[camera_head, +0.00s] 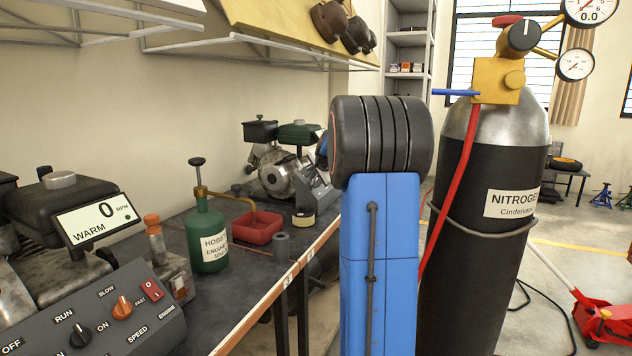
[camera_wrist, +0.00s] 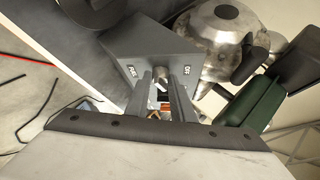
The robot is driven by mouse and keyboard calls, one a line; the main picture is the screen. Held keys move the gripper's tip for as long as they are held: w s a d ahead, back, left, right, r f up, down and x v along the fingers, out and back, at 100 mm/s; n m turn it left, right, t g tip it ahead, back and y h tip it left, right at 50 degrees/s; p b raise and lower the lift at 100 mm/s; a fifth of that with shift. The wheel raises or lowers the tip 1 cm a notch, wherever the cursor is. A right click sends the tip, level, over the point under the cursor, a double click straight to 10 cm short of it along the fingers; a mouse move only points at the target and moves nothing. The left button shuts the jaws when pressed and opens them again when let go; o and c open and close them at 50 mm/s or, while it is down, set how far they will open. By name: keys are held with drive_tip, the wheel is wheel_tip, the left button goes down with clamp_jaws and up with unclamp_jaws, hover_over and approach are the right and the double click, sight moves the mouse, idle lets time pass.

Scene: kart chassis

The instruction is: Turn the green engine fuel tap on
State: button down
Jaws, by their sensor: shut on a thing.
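The green engine stands at the back of the bench in the head view, with its green tank (camera_head: 299,132) on top. Its green part (camera_wrist: 258,104) also shows at the right of the wrist view. The lever's exact angle is hard to tell. In the head view my blue arm hides the gripper.
A green oil can (camera_head: 208,238), a red tray (camera_head: 257,227) and a tape roll (camera_head: 303,218) stand on the bench (camera_head: 262,272). A control panel (camera_head: 95,318) is at front left. A nitrogen cylinder (camera_head: 478,270) with a red hose stands right of my arm.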

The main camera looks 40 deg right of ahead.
drive_tip(key=shift+w+r+m+g+y, duration=0.2)
drive_tip(key=shift+m+g, duration=0.55)
drive_tip(key=shift+m, duration=0.35)
drive_tip(key=shift+w+r+m+g+y, duration=0.1)
drive_tip(key=shift+w+m+g, duration=0.1)
drive_tip(key=shift+m+g, duration=0.75)
drive_tip(key=c, duration=2.5)
unclamp_jaws()
drive_tip(key=shift+w+d+m+g+y, duration=0.15)
drive_tip(key=shift+m+g+y, duration=0.45)
drive_tip(key=shift+m, duration=0.95)
drive_tip(key=shift+c, duration=0.2)
drive_tip(key=shift+f+g, duration=0.2)
drive_tip(key=shift+g, duration=0.1)
drive_tip(key=o, duration=0.7)
drive_tip(key=shift+s+d, duration=0.1)
drive_tip(key=shift+s, duration=0.1)
drive_tip(key=o, duration=0.3)
drive_tip(key=shift+d, duration=0.1)
drive_tip(key=shift+a+r, duration=0.2)
drive_tip(key=shift+r, duration=0.5)
drive_tip(key=v, duration=1.6)
drive_tip(key=shift+s, duration=0.35)
